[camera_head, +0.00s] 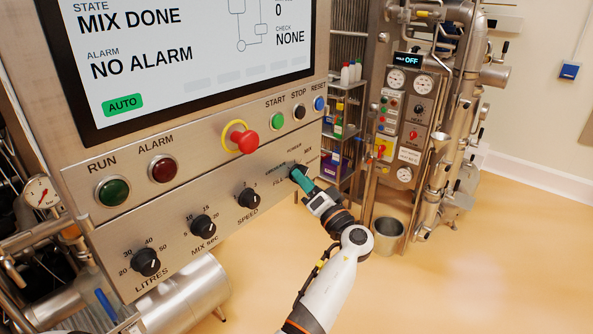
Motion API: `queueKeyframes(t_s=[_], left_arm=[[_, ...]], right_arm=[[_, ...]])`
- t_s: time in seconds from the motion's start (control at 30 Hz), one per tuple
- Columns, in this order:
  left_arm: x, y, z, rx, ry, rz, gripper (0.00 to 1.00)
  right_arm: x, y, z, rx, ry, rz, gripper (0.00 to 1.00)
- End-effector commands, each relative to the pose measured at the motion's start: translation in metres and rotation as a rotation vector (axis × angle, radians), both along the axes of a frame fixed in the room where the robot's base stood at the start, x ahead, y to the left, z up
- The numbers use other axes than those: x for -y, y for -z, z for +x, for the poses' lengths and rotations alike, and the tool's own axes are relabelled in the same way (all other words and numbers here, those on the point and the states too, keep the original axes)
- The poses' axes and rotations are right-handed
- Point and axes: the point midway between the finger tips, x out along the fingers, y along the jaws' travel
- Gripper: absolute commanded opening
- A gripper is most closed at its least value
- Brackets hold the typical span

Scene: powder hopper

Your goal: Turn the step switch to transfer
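The step switch (293,173) is a dark knob at the right end of the lower row on the steel control panel. Small labels sit around it, among them FILL and MIX; the others are too small to read surely. The screen (180,50) above reads MIX DONE and NO ALARM, with a green AUTO tag.
The LITRES (146,262), MIX sec (202,228) and SPEED (249,197) knobs lie left of the switch. A red emergency button (243,139) sticks out above. A steel bucket (388,236) stands behind my arm. The floor (480,270) at right is clear.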

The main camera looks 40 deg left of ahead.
Motion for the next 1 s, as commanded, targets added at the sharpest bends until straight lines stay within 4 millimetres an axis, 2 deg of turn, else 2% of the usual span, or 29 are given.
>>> queueKeyframes(t_s=[0.33, 0.5, 0.57, 1.0], left_arm=[[0.0014, 0.0000, -0.0001, 0.000, 0.001, -0.001, 0.35], [0.0013, -0.0001, -0.0002, -0.001, 0.000, 0.000, 0.07], [0.0012, 0.0000, -0.0002, -0.001, 0.000, 0.000, 0.00], [0.0006, -0.0021, -0.0013, -0.087, -0.001, 0.007, 0.00]], right_arm=[[0.0059, -0.0013, 0.0000, 0.000, -0.001, -0.007, 0.42], [0.0095, -0.0014, 0.0000, -0.001, -0.002, -0.012, 0.42], [0.0093, -0.0013, -0.0001, -0.001, -0.002, -0.012, 0.42], [0.0052, -0.0049, -0.0002, -0.001, 0.000, -0.006, 0.42]])
